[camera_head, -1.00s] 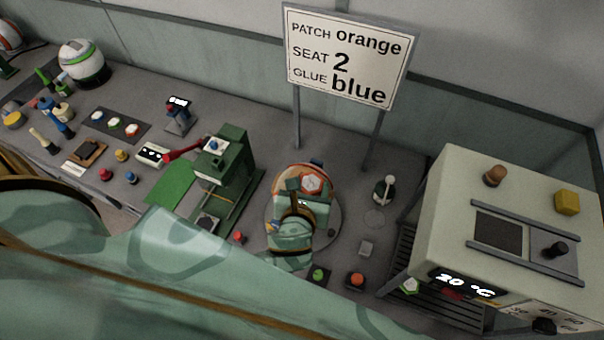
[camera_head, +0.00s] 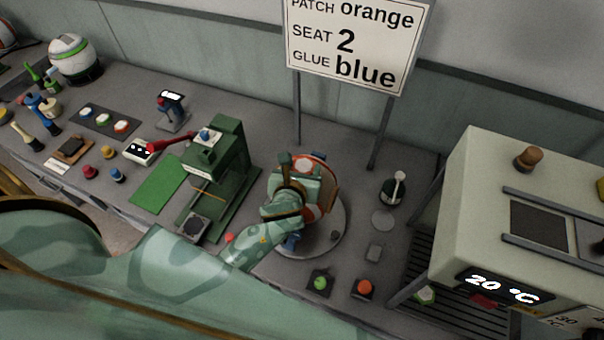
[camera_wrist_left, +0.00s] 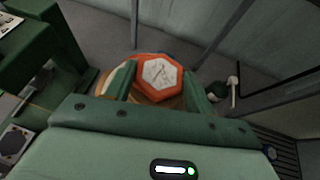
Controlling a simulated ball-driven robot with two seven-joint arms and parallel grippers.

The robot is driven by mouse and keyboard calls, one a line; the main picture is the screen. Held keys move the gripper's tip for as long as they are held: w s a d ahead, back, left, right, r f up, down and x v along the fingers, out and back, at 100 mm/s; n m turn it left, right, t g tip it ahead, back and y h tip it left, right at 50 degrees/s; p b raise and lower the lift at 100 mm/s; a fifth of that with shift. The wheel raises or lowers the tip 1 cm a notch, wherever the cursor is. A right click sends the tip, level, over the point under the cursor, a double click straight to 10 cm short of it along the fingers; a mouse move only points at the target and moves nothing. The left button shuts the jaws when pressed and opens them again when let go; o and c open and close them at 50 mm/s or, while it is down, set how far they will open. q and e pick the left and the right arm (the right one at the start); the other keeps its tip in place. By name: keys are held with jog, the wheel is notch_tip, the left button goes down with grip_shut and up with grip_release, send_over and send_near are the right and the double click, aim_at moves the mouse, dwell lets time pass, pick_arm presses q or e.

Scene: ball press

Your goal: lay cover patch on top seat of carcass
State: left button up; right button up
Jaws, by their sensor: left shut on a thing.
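The carcass (camera_head: 328,200), a ball-like body with orange and white panels, sits on a round grey stand (camera_head: 338,235) right of the green press. My left gripper (camera_head: 302,172) is over it and hides much of its left and front. In the left wrist view the cover patch (camera_wrist_left: 160,75), an orange hexagon with a white middle, lies between the two fingers of my left gripper (camera_wrist_left: 160,88), which is shut on it. Part of the carcass (camera_wrist_left: 108,82) shows behind the fingers. Whether the patch touches the seat cannot be told. My right gripper is out of view.
The green press (camera_head: 215,165) with its red lever stands close left. A heater box (camera_head: 500,200) reading 20 °C stands right. A glue pot with brush (camera_head: 394,188) is between. The sign (camera_head: 355,45) reads patch orange, seat 2, glue blue.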

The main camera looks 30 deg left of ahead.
pick_arm(q)
jog(key=o, duration=1)
jog(key=shift+r, duration=0.2)
jog(key=v, duration=1.2)
jog(key=shift+f+p, duration=0.1)
jog(key=shift+p, duration=0.25)
